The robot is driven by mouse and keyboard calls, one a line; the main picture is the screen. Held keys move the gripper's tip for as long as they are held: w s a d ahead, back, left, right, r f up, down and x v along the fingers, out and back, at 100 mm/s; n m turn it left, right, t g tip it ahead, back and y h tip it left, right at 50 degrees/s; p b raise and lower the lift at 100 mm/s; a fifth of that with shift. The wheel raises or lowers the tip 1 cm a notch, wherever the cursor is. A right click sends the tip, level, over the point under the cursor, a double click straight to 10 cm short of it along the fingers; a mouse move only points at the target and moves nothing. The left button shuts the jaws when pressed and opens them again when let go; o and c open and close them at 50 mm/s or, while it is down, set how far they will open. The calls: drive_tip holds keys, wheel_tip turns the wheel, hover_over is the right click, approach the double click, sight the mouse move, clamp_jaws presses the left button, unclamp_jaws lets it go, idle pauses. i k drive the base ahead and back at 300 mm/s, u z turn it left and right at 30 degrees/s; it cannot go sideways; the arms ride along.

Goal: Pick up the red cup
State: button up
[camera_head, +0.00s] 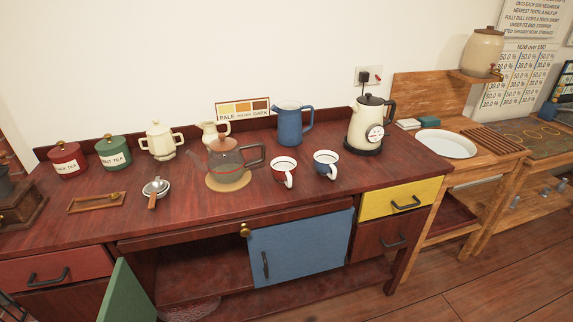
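The red cup (285,177) stands upright on the dark red wooden counter (330,205). My gripper is not in view.
A blue pitcher (291,125) and a cream kettle (370,125) stand behind the cups. A strainer (156,187) and canisters are at the left. The counter in front of the cups is clear. A green cabinet door (127,292) stands open below, at the left.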

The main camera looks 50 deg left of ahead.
sight(285, 175)
drive_tip(key=u, duration=0.45)
drive_tip(key=i, duration=0.85)
drive_tip(key=u, duration=0.55)
